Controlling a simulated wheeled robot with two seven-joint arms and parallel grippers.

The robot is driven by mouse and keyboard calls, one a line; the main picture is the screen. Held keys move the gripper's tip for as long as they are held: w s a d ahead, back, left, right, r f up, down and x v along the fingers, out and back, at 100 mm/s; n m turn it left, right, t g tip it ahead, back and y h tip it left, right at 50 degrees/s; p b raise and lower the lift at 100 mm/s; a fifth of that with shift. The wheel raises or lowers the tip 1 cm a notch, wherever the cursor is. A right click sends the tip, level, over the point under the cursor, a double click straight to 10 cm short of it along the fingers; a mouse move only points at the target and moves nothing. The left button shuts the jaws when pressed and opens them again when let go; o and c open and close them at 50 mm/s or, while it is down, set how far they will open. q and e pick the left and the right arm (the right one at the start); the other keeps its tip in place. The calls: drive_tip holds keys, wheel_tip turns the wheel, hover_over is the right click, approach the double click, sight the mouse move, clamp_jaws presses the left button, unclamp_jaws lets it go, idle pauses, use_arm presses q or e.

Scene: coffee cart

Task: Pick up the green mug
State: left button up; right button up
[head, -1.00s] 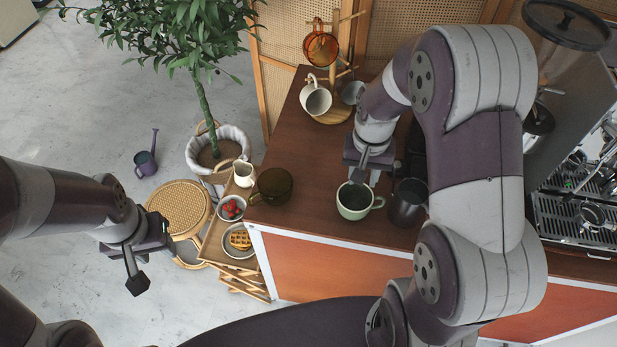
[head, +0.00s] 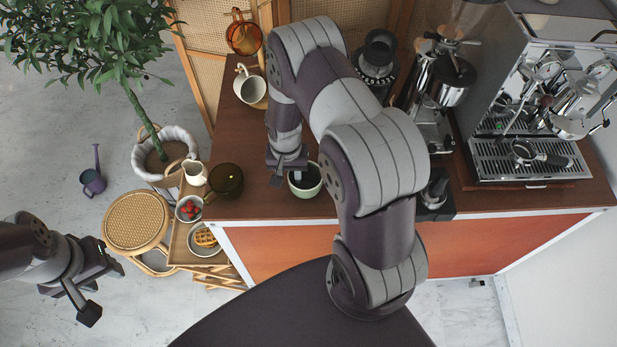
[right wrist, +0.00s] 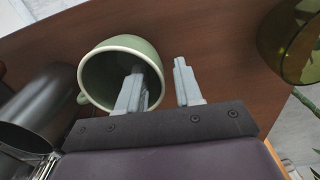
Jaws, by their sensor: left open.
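The green mug (head: 308,190) stands upright on the brown counter, partly hidden behind my right arm in the head view. In the right wrist view the mug (right wrist: 113,50) shows its open mouth, with its handle at the left. My right gripper (head: 288,178) is at the mug's left rim. In the right wrist view its fingers (right wrist: 160,88) are apart, one over the mug's mouth and the other outside the rim, with the wall between them. I see no clear grip. My left gripper (head: 98,282) is open and empty, away from the counter at the left.
A dark metal pitcher (right wrist: 35,110) stands close beside the mug. An amber-brown cup (head: 226,181) is at the counter's left edge. A white mug (head: 249,85) hangs at the back. The espresso machine (head: 540,110) stands right. A low tray (head: 178,250) holds food bowls.

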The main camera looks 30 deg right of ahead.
drive_tip(key=shift+f, duration=0.1)
clamp_jaws()
wheel_tip(320, 180, up, 10)
drive_tip(key=shift+f+b, duration=0.1)
drive_tip(key=shift+b, duration=1.05)
